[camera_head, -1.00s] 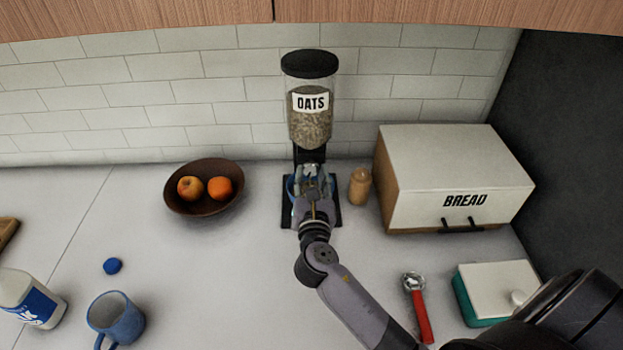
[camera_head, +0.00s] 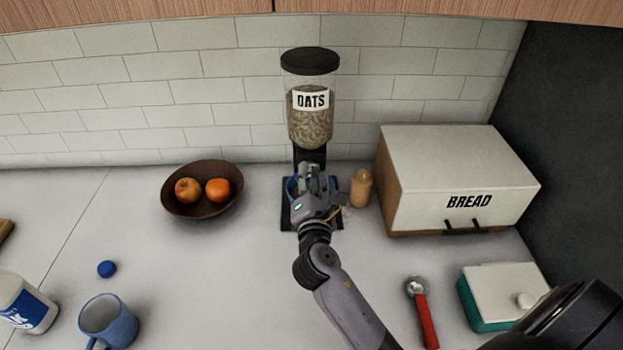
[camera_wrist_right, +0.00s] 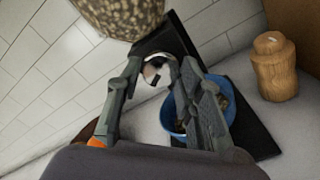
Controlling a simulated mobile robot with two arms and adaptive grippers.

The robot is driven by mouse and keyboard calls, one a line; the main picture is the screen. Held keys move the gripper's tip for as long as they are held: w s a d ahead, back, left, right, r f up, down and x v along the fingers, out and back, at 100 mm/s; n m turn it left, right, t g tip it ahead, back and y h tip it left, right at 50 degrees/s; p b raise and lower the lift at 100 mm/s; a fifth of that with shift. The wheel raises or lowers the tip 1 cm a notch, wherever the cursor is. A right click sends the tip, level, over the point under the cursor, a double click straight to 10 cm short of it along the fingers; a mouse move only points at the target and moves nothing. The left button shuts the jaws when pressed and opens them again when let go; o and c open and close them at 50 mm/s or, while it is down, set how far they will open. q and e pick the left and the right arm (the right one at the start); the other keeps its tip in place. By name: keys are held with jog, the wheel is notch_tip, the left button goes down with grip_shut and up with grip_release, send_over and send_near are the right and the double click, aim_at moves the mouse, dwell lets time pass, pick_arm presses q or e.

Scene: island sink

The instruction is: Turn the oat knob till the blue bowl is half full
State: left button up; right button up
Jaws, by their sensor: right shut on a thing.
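The oat dispenser (camera_head: 311,122), a clear container with a black lid and an OATS label, stands against the tiled wall on a black base. My right gripper (camera_head: 313,174) is at its front, below the container, shut on the knob. The pale knob (camera_wrist_right: 157,70) shows between the fingertips in the right wrist view. The blue bowl (camera_head: 290,187) sits on the base under the dispenser, mostly hidden by my gripper. In the wrist view the bowl (camera_wrist_right: 178,121) has some brownish oats inside; its fill level is partly hidden by a finger. My left gripper is not in view.
A wooden shaker (camera_head: 361,188) stands close right of the base, beside the bread box (camera_head: 455,180). A fruit bowl (camera_head: 201,207) is to the left. A blue mug (camera_head: 108,322), bottle (camera_head: 27,303), red-handled tool (camera_head: 424,315) and teal-white box (camera_head: 497,294) lie nearer.

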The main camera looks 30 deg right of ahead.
dwell(0.4)
jog(key=o, duration=1.2)
jog(key=shift+c, duration=0.2)
jog(key=v, duration=1.2)
